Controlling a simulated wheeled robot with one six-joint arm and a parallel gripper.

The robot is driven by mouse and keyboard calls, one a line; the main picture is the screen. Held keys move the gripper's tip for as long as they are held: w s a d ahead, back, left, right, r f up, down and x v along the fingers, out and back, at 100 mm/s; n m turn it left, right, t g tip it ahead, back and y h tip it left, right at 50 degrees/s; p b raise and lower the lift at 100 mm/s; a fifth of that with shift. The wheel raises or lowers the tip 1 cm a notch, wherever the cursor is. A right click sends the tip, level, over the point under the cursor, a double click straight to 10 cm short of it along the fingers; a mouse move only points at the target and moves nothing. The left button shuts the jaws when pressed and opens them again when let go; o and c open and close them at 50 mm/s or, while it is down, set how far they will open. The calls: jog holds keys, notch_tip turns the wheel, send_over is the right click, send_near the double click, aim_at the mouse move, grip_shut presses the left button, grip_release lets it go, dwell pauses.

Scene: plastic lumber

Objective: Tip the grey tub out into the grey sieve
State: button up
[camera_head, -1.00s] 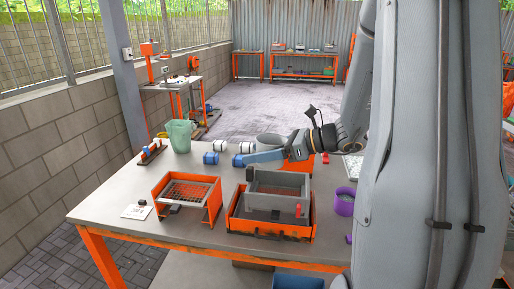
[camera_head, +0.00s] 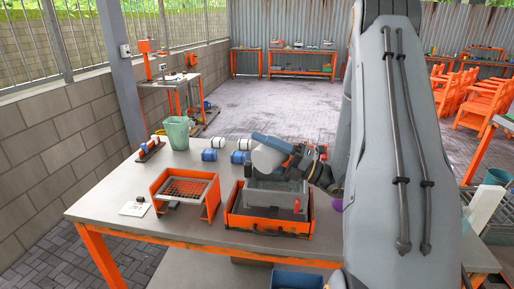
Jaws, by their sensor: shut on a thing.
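The grey tub (camera_head: 268,159) is held tilted above the back of the grey sieve (camera_head: 262,198), with its outer wall towards me. My gripper (camera_head: 268,142), with blue fingers, is shut on the tub from above and behind. The grey sieve is a box-like frame sitting in an orange tray (camera_head: 268,227). The inside of the tub is hidden. I cannot tell whether anything is falling from it or what lies in the sieve.
An orange sieve (camera_head: 210,197) stands to the left, beside a white card (camera_head: 134,209). A purple container (camera_head: 337,204) is partly hidden by my arm. The table's front left is clear.

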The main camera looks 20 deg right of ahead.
jog(key=m+t, duration=0.1)
jog(key=d+m+p, duration=0.1)
jog(key=m+t+p, duration=0.1)
jog(key=m, duration=0.1)
jog(key=shift+w+d+r+t+h, duration=0.2)
jog(key=shift+w+r+t+h, duration=0.1)
jog(key=shift+r, duration=0.1)
jog(key=shift+w+d+m+b, duration=0.15)
jog(key=shift+m+b, duration=0.15)
jog(key=shift+m, duration=0.2)
jog(key=shift+w+d+f+m+t+h+b, duration=0.1)
jog(key=shift+d+m+t+h+b, duration=0.35)
jog(key=shift+b, duration=0.75)
jog(key=shift+a+m+t+b, duration=0.15)
jog(key=shift+m+t+b, duration=0.1)
jog(key=shift+m+b, duration=0.1)
jog(key=shift+w+b, duration=0.15)
jog(key=shift+b, duration=0.9)
jog(key=b, duration=0.2)
jog(key=m+b, duration=0.1)
jog(key=b, duration=0.1)
jog(key=shift+w+d+r, duration=0.1)
jog(key=shift+d+r, duration=0.1)
jog(key=shift+d, duration=0.1)
jog(key=shift+r+m+t+h+b, duration=0.1)
jog(key=shift+m+t+h+b, duration=0.35)
jog(key=shift+b, duration=1.7)
jog(key=shift+r, duration=0.1)
